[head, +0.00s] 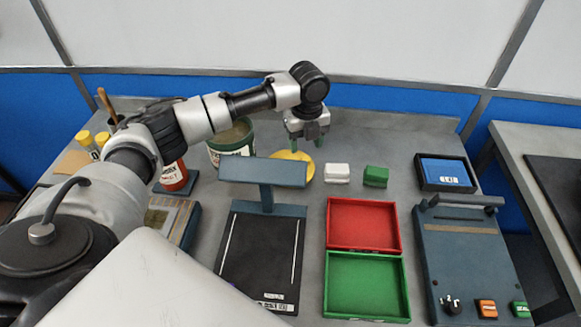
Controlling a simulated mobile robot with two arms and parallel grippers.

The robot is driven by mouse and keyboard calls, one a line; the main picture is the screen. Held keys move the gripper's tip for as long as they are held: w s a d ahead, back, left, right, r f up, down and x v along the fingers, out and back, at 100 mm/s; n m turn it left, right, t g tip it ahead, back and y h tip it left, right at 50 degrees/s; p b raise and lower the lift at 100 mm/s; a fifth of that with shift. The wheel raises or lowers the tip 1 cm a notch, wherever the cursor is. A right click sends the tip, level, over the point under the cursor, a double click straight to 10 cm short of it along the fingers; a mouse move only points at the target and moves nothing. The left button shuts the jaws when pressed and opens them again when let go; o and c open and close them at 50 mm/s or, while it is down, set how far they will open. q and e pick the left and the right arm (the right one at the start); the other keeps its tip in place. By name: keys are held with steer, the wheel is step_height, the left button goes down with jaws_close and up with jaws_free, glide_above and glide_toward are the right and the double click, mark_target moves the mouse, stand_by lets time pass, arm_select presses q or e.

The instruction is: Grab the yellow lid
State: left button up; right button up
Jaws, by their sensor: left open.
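The yellow lid (303,167) is a round disc lying flat on the bench, behind the blue-grey stand and right of the green tub (232,143). The stand's top bar hides part of its front left. My left gripper (307,144) reaches over from the left and points down above the lid's back edge. Its fingers are apart with nothing visible between them. I cannot tell whether the fingertips touch the lid. My right gripper is not in the view.
A white block (336,173) and a green block (376,176) sit right of the lid. The blue-grey stand (264,172) is in front. Red (363,247) and green (365,316) trays lie nearer. A device (465,255) stands at right, a red bottle (173,178) at left.

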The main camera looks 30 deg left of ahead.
mark_target(306, 158)
arm_select(q)
steer(key=f, duration=0.5)
steer(key=shift+d+f, duration=0.2)
steer(key=shift+d, duration=0.05)
steer(key=shift+r, duration=0.1)
steer(key=c, duration=1)
